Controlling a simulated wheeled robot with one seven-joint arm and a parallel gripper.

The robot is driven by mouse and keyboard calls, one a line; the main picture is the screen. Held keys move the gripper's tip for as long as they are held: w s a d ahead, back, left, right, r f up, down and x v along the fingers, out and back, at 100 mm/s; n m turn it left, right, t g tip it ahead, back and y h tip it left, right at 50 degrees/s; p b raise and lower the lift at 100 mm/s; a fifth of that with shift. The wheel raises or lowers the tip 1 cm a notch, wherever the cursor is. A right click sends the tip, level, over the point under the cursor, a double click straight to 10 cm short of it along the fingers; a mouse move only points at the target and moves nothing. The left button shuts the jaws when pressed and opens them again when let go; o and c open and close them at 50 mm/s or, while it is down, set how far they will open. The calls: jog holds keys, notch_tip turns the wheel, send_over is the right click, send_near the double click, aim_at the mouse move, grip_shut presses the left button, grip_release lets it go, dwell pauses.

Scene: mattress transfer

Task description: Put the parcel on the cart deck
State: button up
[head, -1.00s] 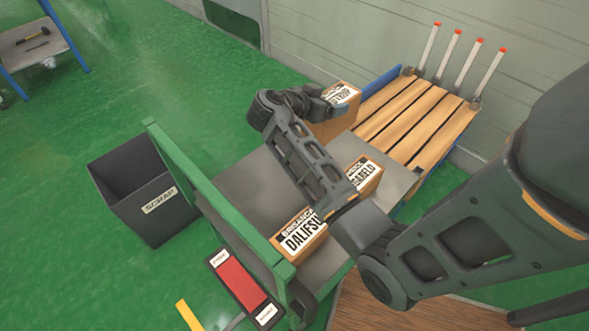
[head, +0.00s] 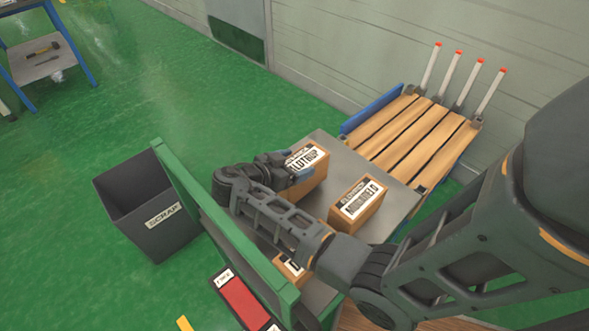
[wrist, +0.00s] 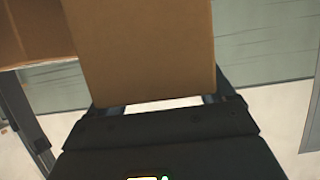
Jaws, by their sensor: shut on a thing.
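My gripper (head: 296,172) is shut on a brown cardboard parcel (head: 313,179) with a white label on top. In the head view the parcel is over the far left part of the grey cart deck (head: 348,153). It looks upright, but I cannot tell whether its base touches the deck. In the wrist view the held parcel (wrist: 140,50) fills the upper middle, between the fingers (wrist: 160,108); its underside is hidden.
A second labelled box (head: 358,204) stands on the deck, and a third (head: 290,268) is partly hidden by my arm. The cart's green end board (head: 215,225) rises at left, beside a scrap bin (head: 150,215). A wooden slatted platform (head: 420,135) adjoins the deck's far side.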

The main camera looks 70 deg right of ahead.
jog(key=shift+f, duration=1.25)
jog(key=o, duration=1.8)
jog(key=shift+f, duration=0.1)
jog(key=b+v, duration=0.1)
jog(key=v, duration=0.6)
jog(key=shift+a, duration=0.2)
